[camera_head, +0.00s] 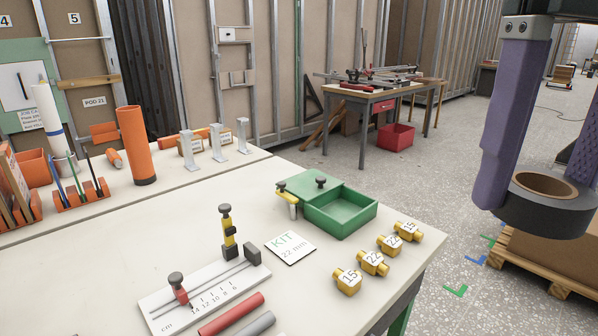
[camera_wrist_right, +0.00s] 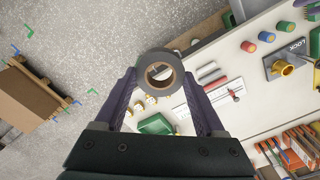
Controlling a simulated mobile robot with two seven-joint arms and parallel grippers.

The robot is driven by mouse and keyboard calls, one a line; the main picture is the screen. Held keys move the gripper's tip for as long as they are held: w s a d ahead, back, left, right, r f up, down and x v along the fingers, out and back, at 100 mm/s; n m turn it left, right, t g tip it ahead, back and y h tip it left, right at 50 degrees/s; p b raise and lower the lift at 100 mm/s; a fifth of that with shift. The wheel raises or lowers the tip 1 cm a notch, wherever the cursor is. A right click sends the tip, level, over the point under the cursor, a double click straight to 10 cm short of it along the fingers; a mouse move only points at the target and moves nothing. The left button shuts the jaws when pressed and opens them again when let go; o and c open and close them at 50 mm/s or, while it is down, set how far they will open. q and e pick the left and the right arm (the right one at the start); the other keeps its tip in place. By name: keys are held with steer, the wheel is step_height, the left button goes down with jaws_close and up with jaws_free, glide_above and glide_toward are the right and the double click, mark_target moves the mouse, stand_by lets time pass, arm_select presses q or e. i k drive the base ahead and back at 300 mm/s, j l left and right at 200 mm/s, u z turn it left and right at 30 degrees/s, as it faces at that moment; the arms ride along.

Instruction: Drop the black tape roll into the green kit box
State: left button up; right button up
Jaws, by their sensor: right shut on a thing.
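The black tape roll (camera_head: 545,213) has a brown cardboard core and is at the right of the head view, beyond the table's right edge and raised above the floor. My right gripper (camera_head: 535,190) is shut on it; in the right wrist view the roll (camera_wrist_right: 160,94) sits between the two purple fingers (camera_wrist_right: 160,92). The green kit box (camera_head: 342,216) is open-topped and stands on the table near its far right edge, left of the roll. It also shows in the right wrist view (camera_wrist_right: 156,126), below the roll. My left gripper is not in view.
Yellow fittings (camera_head: 372,262) and a KIT card (camera_head: 290,246) lie in front of the box. A measuring jig (camera_head: 207,293) and an orange tube (camera_head: 136,146) stand farther left. A brown carton on a pallet (camera_head: 545,262) is on the floor at right.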

mark_target(348, 216)
steer(key=i+l+u, duration=0.65)
steer(key=l+u, duration=0.15)
steer(key=l, duration=0.2)
steer(key=i+l+u, duration=0.25)
steer(key=l, duration=0.15)
steer(key=l+u, duration=0.55)
steer(key=l, duration=0.35)
steer(key=l+u, duration=0.25)
steer(key=l, duration=0.2)
steer(key=i, duration=0.05)
